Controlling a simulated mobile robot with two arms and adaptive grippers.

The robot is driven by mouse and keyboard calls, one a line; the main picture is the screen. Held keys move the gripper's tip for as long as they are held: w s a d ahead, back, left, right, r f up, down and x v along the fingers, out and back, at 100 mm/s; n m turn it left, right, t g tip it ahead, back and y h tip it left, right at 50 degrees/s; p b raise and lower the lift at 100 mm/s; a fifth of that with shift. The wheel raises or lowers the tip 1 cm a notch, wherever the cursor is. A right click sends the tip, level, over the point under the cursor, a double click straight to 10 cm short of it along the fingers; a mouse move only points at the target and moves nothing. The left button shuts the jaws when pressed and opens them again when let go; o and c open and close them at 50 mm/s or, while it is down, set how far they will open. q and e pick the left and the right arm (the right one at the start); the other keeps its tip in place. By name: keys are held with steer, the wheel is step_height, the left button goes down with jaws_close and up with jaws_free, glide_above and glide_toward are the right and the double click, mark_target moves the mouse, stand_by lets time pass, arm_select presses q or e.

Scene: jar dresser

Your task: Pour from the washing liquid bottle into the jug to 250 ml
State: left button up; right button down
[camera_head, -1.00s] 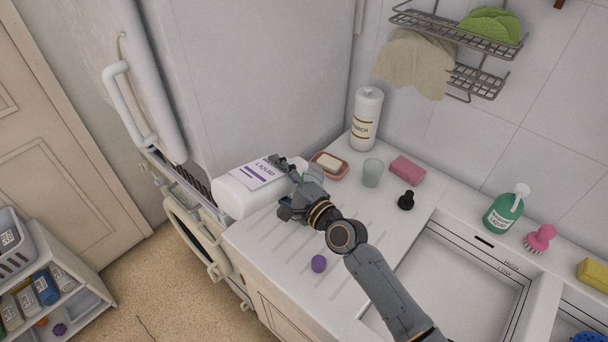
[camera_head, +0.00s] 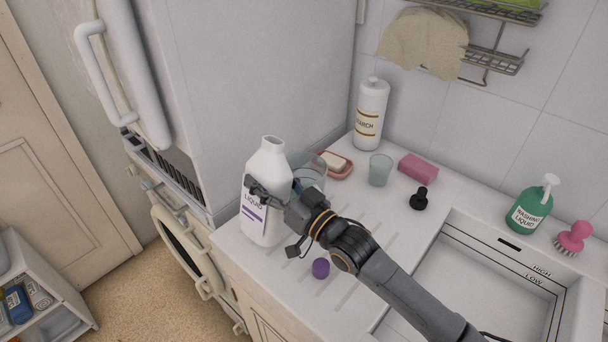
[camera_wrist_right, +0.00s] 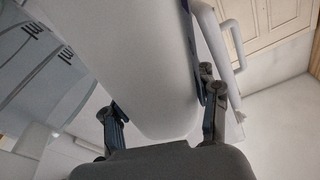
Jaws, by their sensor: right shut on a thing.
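The white washing liquid bottle (camera_head: 266,165), with a purple-striped label reading LIQUID, stands nearly upright at the left end of the counter. Its mouth is open at the top. My right gripper (camera_head: 270,193) is shut around its body; in the right wrist view the bottle (camera_wrist_right: 135,65) lies between the two fingers. I cannot tell whether its base touches the counter. The clear jug (camera_head: 312,172) is just behind and right of the bottle, partly hidden by it and my gripper. In the right wrist view the jug (camera_wrist_right: 35,60) shows ml markings; its liquid level is unclear. My left gripper is out of view.
A purple cap (camera_head: 320,268) lies on the counter in front. A starch bottle (camera_head: 371,112), soap dish (camera_head: 345,172), small cup (camera_head: 380,170), pink sponge (camera_head: 417,167) and black stopper (camera_head: 419,199) stand behind. The sink (camera_head: 470,285) and green pump bottle (camera_head: 530,210) are right.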

mark_target(266, 170)
steer(key=shift+s+f+n+b, duration=0.1)
steer(key=shift+f+n+b, duration=0.25)
steer(key=shift+f+n, duration=0.55)
steer(key=shift+a+r+n+g, duration=0.15)
steer(key=shift+r+n+g, duration=0.2)
steer(key=shift+n, duration=0.55)
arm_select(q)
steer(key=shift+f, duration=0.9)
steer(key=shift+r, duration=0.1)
arm_select(e)
steer(key=shift+r, duration=0.1)
step_height(266, 170, up, 4)
steer(key=p, duration=0.4)
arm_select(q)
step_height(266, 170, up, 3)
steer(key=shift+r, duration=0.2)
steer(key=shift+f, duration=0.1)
